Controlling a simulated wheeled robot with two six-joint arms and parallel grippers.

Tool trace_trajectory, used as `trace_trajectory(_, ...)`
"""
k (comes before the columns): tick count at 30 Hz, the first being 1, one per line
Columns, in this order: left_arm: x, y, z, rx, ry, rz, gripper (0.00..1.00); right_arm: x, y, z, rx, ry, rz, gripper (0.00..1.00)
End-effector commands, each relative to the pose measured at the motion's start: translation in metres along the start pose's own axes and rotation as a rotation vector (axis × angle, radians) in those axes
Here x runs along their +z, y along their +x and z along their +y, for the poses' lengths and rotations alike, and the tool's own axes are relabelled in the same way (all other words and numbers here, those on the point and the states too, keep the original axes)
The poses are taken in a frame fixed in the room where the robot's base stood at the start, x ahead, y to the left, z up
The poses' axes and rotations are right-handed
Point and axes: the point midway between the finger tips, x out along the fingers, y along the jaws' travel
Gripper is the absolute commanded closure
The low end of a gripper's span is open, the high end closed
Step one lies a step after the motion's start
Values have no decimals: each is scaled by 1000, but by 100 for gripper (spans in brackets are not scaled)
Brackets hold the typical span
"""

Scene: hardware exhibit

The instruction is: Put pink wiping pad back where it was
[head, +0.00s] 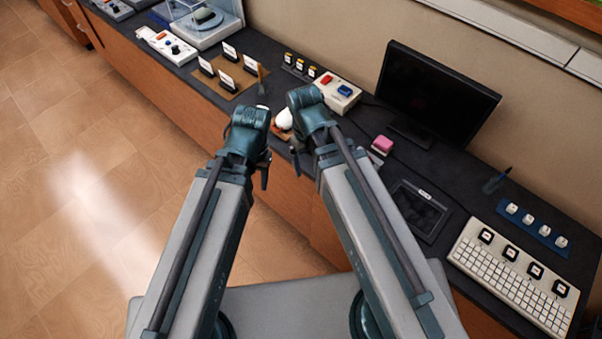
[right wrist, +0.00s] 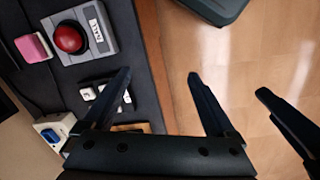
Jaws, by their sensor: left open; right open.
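The pink wiping pad (head: 382,144) lies on the dark counter, to the right of my right gripper and in front of the monitor. It also shows at the upper left of the right wrist view (right wrist: 33,47), beside a grey box with a red button (right wrist: 98,28). My right gripper (head: 300,160) is open and empty near the counter's front edge. Its two spread fingers show in the right wrist view (right wrist: 159,76), apart from the pad. My left gripper (head: 264,172) is open and empty by the front edge, left of the right one.
The black monitor (head: 436,91) stands behind the pad. A dark tablet (head: 419,210) and a keyboard (head: 515,277) lie to the right. A two-button box (head: 338,92) and a brown board with cards (head: 228,78) are to the left. My right arm covers part of the counter.

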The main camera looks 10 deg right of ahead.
Motion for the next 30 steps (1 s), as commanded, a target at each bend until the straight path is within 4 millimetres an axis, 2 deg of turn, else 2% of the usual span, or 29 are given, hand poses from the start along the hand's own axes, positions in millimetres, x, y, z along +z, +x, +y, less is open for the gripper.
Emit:
trace_trajectory(1,0,0,0,0,0,0,50,11,-1,-18,7,11,-1,9)
trace_trajectory(3,0,0,0,0,0,0,50,18,-1,-32,15,37,-2,9)
trace_trajectory(7,0,0,0,0,0,0,50,23,-2,-46,23,64,-3,9)
trace_trajectory(30,0,0,0,0,0,0,50,23,-2,-47,23,72,-3,9)
